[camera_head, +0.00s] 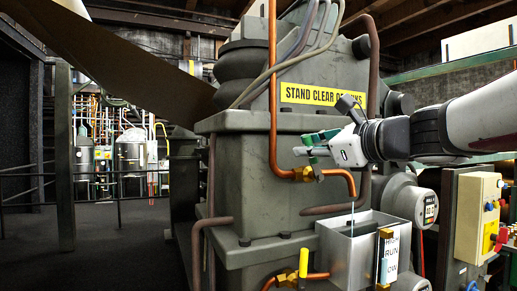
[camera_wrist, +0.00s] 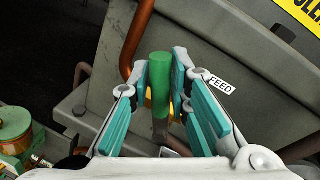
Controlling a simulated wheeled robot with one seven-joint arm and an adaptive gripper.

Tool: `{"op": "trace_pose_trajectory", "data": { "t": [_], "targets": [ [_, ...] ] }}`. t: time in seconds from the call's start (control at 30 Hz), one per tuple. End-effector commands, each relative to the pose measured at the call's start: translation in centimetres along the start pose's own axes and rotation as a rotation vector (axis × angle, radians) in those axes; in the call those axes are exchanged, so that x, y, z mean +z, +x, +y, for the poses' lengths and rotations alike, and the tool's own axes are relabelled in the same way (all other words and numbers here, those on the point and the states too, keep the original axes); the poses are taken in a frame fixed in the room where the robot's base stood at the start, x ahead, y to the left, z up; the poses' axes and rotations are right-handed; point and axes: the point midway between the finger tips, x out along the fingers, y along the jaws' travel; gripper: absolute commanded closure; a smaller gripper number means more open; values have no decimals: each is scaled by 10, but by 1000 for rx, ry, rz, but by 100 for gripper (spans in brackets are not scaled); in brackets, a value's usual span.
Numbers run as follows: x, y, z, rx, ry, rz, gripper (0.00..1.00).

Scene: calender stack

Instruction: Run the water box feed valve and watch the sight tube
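The feed valve has a green handle (camera_wrist: 161,95), standing up in the middle of the wrist view with a FEED tag (camera_wrist: 220,86) beside it. My gripper (camera_head: 306,146) has its teal-padded fingers (camera_wrist: 162,82) closed in on both sides of the handle; they appear to touch it. The brass valve body (camera_head: 306,174) sits on the copper pipe below my gripper. A thin stream of water (camera_head: 352,215) falls from the pipe's spout into the grey water box (camera_head: 343,247). The sight tube (camera_head: 381,260) stands at the box's front, by a HIGH/RUN/LOW plate (camera_head: 393,255). Its level is too small to read.
A second valve with a yellow handle (camera_head: 303,262) is low, left of the box. A round gauge (camera_head: 428,210) and a yellow control panel (camera_head: 478,217) are at right. Copper pipes and the machine frame (camera_head: 237,175) crowd my gripper. Open floor lies at left.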

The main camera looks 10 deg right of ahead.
Motion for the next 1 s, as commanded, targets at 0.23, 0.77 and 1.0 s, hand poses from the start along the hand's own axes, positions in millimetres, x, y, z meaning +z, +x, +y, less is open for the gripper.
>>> {"op": "trace_pose_trajectory", "data": {
  "t": [0.23, 0.77, 1.0],
  "targets": [
    [0, 0, 0, 0, 1, -1, 66],
    [1, -64, -1, -4, 0, -2, 66],
    [1, -104, -1, -3, 0, -2, 66]
  ]
}}
